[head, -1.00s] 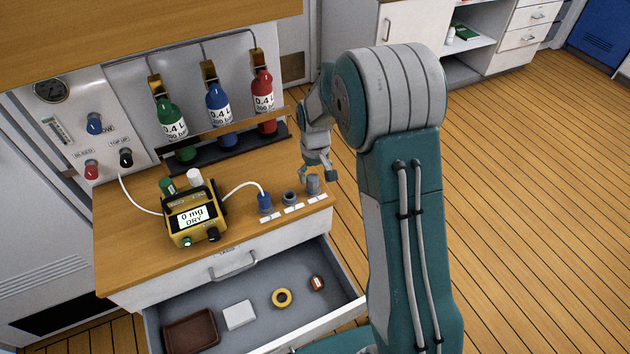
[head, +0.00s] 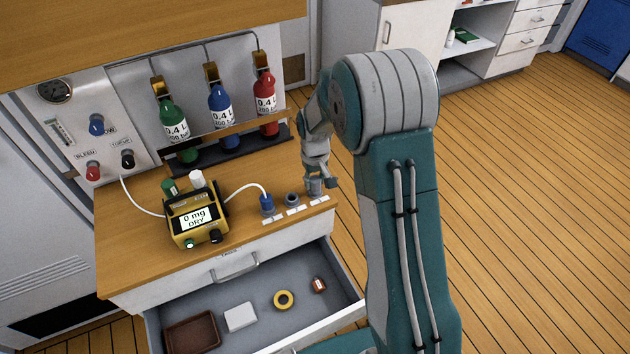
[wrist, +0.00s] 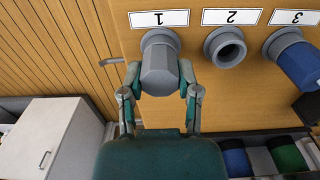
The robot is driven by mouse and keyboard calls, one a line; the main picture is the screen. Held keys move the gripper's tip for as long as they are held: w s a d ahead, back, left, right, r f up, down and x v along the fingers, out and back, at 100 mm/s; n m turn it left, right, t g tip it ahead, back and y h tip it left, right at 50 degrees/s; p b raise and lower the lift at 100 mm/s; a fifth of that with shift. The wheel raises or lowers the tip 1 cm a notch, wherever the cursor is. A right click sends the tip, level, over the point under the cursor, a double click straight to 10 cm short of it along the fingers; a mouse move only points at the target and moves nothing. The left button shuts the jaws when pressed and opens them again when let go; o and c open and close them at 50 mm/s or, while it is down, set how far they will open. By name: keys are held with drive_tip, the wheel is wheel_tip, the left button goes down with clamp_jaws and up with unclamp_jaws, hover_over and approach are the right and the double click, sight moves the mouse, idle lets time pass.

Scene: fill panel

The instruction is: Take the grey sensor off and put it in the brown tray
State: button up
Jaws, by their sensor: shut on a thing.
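The grey sensor (wrist: 159,66) sits in the socket at label 1 in the wrist view. It also shows at the right end of the socket row in the head view (head: 315,188). My gripper (wrist: 160,84) is shut on it, one finger on each side; it shows above the sensor in the head view (head: 318,178). The sensor still appears seated in its round socket. The brown tray (head: 192,333) lies at the left in the open drawer, empty as far as I can see.
A yellow meter (head: 196,218) is cabled to the blue sensor (head: 267,202) at label 3. Socket 2 (wrist: 227,48) is empty. Bottles (head: 222,115) stand behind.

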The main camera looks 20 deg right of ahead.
sight(314, 179)
drive_tip(key=shift+r, duration=0.4)
wheel_tip(314, 179, up, 2)
drive_tip(key=shift+r, duration=0.25)
drive_tip(key=s+a+r, duration=0.2)
drive_tip(key=s+r, duration=0.7)
drive_tip(key=s, duration=0.5)
drive_tip(key=shift+a+r, duration=0.25)
drive_tip(key=shift+r, duration=0.05)
drive_tip(key=shift+w, duration=0.1)
